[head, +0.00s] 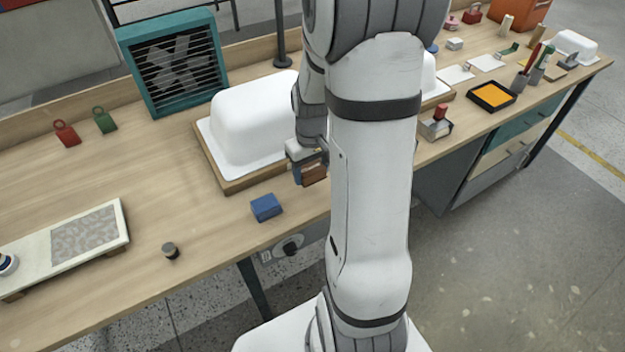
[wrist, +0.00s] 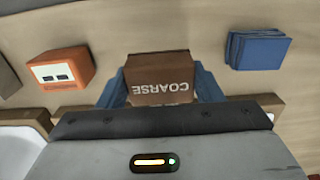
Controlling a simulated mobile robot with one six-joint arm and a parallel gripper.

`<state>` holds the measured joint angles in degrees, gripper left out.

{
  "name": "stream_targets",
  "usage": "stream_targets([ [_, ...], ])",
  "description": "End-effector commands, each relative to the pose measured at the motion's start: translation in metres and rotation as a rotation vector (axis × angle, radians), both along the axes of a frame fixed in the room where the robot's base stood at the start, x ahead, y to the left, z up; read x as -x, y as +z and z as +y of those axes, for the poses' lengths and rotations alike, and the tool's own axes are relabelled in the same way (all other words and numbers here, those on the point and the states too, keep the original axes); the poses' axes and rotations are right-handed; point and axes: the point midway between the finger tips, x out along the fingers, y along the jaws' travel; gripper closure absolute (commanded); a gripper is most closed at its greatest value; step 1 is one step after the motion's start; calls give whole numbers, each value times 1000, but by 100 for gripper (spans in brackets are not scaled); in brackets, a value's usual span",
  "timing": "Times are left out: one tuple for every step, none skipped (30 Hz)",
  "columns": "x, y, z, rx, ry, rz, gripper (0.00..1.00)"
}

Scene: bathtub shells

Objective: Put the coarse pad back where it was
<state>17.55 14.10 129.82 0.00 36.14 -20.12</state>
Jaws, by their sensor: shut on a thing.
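The coarse pad (wrist: 160,75) is a brown block with the word COARSE on its face, upside down in the wrist view. My gripper (wrist: 159,86) is shut on it, with a blue finger on each side. In the head view my gripper (head: 304,163) holds the brown pad (head: 314,175) near the bench's front edge, beside a white bathtub shell. I cannot tell its exact height above the bench. A blue block (head: 266,207) lies on the bench to the left of my gripper; a stacked blue block also shows at right in the wrist view (wrist: 258,51).
A white tub shell (head: 254,120) on a wooden board (head: 215,157) stands just left of my gripper. An orange box (wrist: 62,68) is left of the pad in the wrist view. My arm hides part of the bench. Bare wood lies around the blue block.

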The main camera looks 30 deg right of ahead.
Motion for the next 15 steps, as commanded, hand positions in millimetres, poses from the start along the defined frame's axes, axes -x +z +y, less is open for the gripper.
stream_targets([
  [0, -7, -1, -1, -2, 2, 62],
  [0, -9, -1, 0, -3, 1, 62],
  [0, -11, -1, 0, -3, 1, 62],
  [0, -14, -1, 0, -4, 1, 62],
  [1, -18, -1, -1, -4, 2, 62],
  [1, -24, -1, -1, -5, 4, 62],
  [1, -29, -1, -1, -5, 3, 62],
  [1, -34, -1, -2, -5, 4, 62],
  [1, -39, -1, -1, -5, 3, 62],
  [1, -42, -2, -1, -5, 2, 62],
  [1, -45, -2, -1, -5, 2, 62],
  [1, -48, -2, 0, -5, 1, 62],
  [0, -49, -2, 0, -6, 0, 62],
  [0, -49, -2, 0, -6, -1, 62],
  [0, -49, -2, 1, -6, -2, 62],
])
